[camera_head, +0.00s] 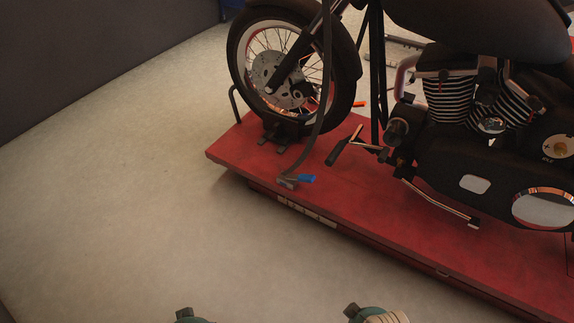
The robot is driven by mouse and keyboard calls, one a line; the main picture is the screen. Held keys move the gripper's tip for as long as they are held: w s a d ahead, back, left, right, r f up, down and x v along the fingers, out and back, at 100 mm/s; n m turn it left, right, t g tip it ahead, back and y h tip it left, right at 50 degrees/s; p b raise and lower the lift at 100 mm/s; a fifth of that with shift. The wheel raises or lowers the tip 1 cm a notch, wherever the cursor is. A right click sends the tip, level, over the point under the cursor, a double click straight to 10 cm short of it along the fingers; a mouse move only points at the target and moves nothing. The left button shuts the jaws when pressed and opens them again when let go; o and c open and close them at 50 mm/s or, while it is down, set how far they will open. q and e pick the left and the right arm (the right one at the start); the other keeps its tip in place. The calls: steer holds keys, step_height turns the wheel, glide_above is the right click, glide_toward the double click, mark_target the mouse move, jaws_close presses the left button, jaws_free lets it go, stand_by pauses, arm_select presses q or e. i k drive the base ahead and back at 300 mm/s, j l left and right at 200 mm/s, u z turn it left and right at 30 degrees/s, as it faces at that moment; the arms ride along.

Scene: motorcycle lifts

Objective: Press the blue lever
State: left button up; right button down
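The blue lever (307,178) is a small blue tab on the red lift platform (330,205), near its front edge and below the motorcycle's front wheel. It sits beside a small dark metal piece at the foot of a dark strap (322,120). Two teal and dark parts of my own arms show at the bottom edge, one left of centre and one right of it. Both are well short of the platform. No gripper fingers show in the picture. Nothing of mine touches the lever.
A black motorcycle (470,110) stands on the platform, its front wheel (290,75) in a dark chock (283,132). Pale floor (120,190) is clear in front and left. A dark wall (80,60) stands at left.

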mark_target(306, 178)
steer(key=i+j, duration=0.5)
steer(key=j, duration=0.25)
steer(key=i+j, duration=0.25)
steer(key=i+j+z, duration=0.1)
steer(key=j, duration=0.4)
steer(key=i, duration=0.1)
